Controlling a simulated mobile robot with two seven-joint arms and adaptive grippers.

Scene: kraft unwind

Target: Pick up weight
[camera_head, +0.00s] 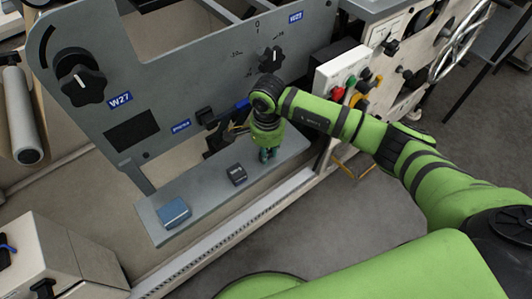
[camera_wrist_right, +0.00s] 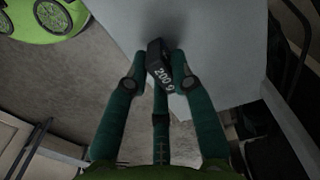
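My right gripper (camera_head: 267,154) points down over the right part of the grey shelf, with its teal fingers low near the surface. In the right wrist view its fingertips (camera_wrist_right: 160,68) stand either side of a dark weight (camera_wrist_right: 157,55) marked 200 g. The right finger looks close against the weight, but I cannot tell whether the fingers grip it. In the head view a small dark block (camera_head: 237,174) sits on the shelf left of the gripper. A blue block (camera_head: 174,213) lies farther left on the shelf. My left gripper is not in view.
The grey shelf (camera_head: 205,197) runs along a machine panel with black knobs (camera_head: 82,86) and W27 labels. A control box (camera_head: 345,72) with coloured buttons stands close behind my right arm. A pale cabinet (camera_head: 45,255) is at lower left. Shelf space between the blocks is clear.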

